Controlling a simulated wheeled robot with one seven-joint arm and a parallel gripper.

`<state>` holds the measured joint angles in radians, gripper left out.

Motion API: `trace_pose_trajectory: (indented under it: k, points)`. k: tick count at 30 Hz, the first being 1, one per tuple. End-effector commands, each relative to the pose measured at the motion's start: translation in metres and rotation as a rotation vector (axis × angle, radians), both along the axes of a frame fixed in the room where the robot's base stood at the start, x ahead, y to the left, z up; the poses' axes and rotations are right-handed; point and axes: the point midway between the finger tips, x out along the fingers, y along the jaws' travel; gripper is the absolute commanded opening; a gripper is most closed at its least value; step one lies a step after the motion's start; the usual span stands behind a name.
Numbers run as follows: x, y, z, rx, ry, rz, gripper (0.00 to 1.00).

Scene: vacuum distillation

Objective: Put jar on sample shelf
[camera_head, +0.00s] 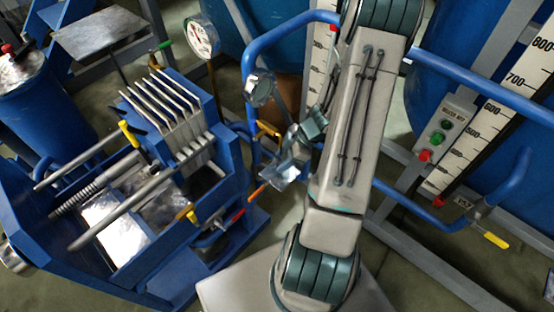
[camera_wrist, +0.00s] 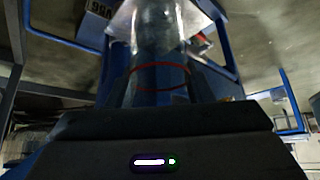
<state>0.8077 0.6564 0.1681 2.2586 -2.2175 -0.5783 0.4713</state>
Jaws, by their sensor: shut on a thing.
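In the wrist view, my gripper (camera_wrist: 160,88) is shut on a clear, upright-looking cylinder with a red ring around it, which I take to be the jar (camera_wrist: 157,50). Dark fingers stand on both sides of it. In the head view, my arm runs down the middle and hides much of what is behind it. A grey-teal, shiny cluster shows at the arm's left edge, but I cannot clearly separate gripper and jar there. I cannot identify the sample shelf with certainty in either view.
A blue machine (camera_head: 190,115) with grey plates and rods stands at left. A dial gauge (camera_head: 202,37) rises behind it. A blue pipe rail (camera_head: 262,42) bends close to my arm. Blue tanks with number scales (camera_head: 520,70) and a button box (camera_head: 441,130) stand at right.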

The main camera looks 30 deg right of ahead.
Motion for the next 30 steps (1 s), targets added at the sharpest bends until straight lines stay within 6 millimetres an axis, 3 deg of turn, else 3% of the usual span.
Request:
trace_pose_trajectory:
  k: [3, 18, 19, 21, 30]
  points:
    - [0.0090, 0.0194, -0.0005, 0.001, -0.002, 0.004, 0.21]
    - [0.0082, 0.0170, -0.0093, 0.001, 0.000, -0.001, 0.21]
    - [0.0081, 0.0169, -0.0094, 0.001, 0.000, -0.001, 0.50]
    - [0.0081, 0.0167, -0.0090, 0.000, -0.001, -0.001, 0.69]
    - [0.0080, 0.0167, -0.0079, 0.000, -0.001, -0.001, 0.69]
